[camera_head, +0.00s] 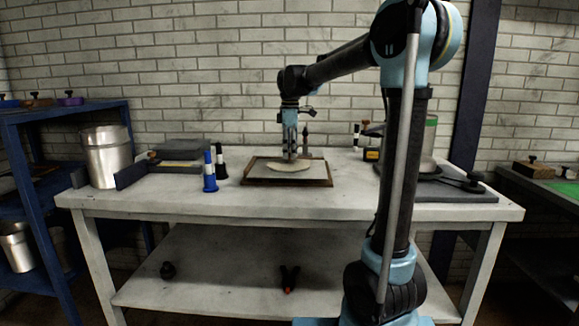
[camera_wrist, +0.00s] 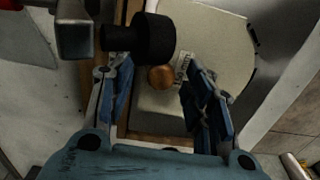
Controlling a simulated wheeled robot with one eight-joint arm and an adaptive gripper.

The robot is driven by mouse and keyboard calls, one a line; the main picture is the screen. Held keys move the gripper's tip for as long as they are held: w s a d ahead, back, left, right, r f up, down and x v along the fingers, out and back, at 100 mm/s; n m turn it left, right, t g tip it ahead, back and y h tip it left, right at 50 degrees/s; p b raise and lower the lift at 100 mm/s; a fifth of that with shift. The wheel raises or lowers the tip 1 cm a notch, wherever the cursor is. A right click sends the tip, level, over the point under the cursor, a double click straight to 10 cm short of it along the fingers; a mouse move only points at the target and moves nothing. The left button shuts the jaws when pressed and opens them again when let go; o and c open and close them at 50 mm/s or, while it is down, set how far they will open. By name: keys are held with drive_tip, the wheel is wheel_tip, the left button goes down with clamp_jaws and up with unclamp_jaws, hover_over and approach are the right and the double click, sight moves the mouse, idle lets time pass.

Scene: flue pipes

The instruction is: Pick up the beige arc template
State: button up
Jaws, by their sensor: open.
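The beige arc template (camera_head: 289,166) lies flat in a brown wood-framed tray (camera_head: 327,181) on the workbench. In the wrist view the template (camera_wrist: 222,45) shows as a pale plate with a dark-marked curved edge and a small label. A round copper-brown knob (camera_wrist: 161,77) appears over it, between my fingers. My gripper (camera_head: 290,158) points down over the template, close to it. In the wrist view my gripper (camera_wrist: 158,72) has its fingers apart, one on each side of the knob. I cannot tell whether the fingertips touch the template.
A dark upright post (camera_head: 305,141) stands just behind the tray. Blue (camera_head: 209,172) and black (camera_head: 220,162) cylinders stand left of the tray, and a metal canister (camera_head: 107,158) farther left. A black cylindrical part (camera_wrist: 150,38) is close to the fingers. The bench front is clear.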

clamp_jaws()
drive_tip(key=shift+r, duration=0.15)
